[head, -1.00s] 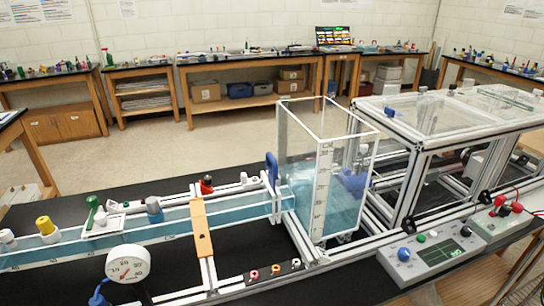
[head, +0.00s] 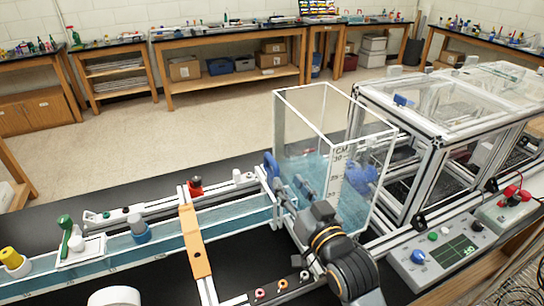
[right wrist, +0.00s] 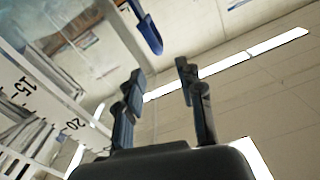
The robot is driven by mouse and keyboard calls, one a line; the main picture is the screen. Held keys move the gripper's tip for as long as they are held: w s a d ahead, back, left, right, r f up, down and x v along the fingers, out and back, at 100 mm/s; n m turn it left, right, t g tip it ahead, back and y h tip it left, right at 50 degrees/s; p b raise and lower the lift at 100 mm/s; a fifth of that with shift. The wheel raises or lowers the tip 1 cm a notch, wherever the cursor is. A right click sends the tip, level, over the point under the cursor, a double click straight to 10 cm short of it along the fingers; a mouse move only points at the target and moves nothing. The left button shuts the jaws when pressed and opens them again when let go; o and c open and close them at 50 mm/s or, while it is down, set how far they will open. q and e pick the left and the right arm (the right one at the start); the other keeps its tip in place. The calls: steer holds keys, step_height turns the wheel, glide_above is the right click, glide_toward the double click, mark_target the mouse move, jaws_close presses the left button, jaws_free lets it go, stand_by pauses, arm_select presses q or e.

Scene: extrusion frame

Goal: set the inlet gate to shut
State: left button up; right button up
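The blue handle (head: 272,165), which looks like the inlet gate's, stands upright where the water channel (head: 160,242) meets the clear tank (head: 345,128). A blue paddle-shaped handle (right wrist: 148,36), probably the same one, shows in the right wrist view beyond the fingertips. My right gripper (head: 288,189) is in front of the tank, just below and right of the blue handle in the head view. In the right wrist view its fingers (right wrist: 160,75) are apart with nothing between them. My wrist hides the tank's lower front corner. My left gripper is not in view.
An orange crossbar (head: 194,241) spans the channel. A red-topped fitting (head: 195,187) sits on the rear rail. A control box (head: 443,253) with a blue knob and screen stands at right. A clear-topped frame (head: 440,120) is behind it. Open floor lies behind the bench.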

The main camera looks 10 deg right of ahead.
mark_target(277, 168)
steer(key=w, duration=0.2)
steer(key=w+a+p, duration=0.1)
steer(key=w, duration=0.1)
steer(key=shift+w, duration=0.35)
steer(key=w, duration=0.2)
steer(key=w+p, duration=0.1)
steer(key=w, duration=0.1)
steer(key=shift+a, duration=0.35)
steer(key=shift+w+a+f, duration=0.1)
steer(key=shift+w, duration=0.7)
steer(key=shift+a, duration=0.1)
steer(key=c, duration=0.7)
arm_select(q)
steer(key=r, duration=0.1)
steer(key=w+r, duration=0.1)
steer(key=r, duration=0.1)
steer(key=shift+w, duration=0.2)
arm_select(e)
jaws_close()
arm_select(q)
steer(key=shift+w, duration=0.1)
arm_select(e)
steer(key=shift+f, duration=0.1)
